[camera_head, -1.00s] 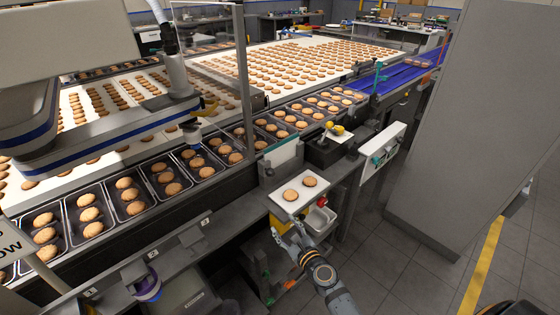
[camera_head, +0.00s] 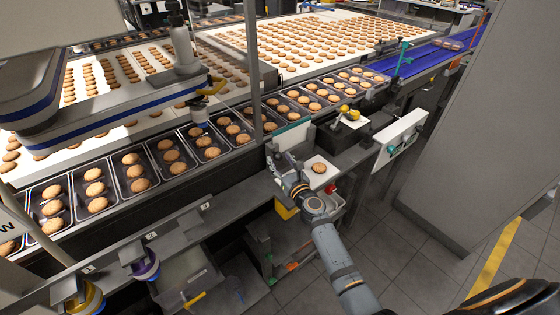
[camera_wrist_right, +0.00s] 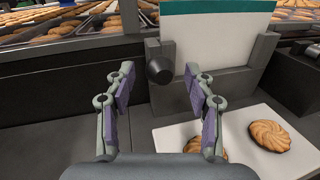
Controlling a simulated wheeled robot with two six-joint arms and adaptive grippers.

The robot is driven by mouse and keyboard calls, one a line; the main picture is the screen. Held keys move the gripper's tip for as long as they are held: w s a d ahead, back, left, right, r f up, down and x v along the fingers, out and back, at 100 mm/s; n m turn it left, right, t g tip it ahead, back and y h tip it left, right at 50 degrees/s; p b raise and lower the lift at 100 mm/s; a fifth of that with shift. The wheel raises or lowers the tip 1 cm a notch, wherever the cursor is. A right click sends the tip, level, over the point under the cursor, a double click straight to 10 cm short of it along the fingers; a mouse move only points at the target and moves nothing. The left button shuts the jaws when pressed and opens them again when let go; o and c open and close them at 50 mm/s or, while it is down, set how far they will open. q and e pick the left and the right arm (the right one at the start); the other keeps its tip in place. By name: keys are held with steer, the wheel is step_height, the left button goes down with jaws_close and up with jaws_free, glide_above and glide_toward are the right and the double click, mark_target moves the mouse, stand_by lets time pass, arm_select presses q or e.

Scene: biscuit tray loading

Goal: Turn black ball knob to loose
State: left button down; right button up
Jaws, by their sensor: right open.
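The black knob (camera_wrist_right: 160,68) sits on a dark grey bracket, to the left of an upright white plate with a teal top edge (camera_wrist_right: 222,40). In the right wrist view my open right gripper (camera_wrist_right: 159,73) has one finger on each side of the knob's outline. The fingers look apart from it, and I cannot tell the depth gap. In the head view the right gripper (camera_head: 284,162) is at the left end of the bracket, by the white plate (camera_head: 292,136); the knob is hard to make out there. My left gripper is not in view.
A white tray (camera_head: 330,183) with biscuits is just right of the right gripper. A black box with yellow parts (camera_head: 347,119) stands beyond it. Filled biscuit trays line the conveyor behind. Open floor (camera_head: 415,270) lies to the right.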

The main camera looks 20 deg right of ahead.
steer(key=shift+w, duration=0.35)
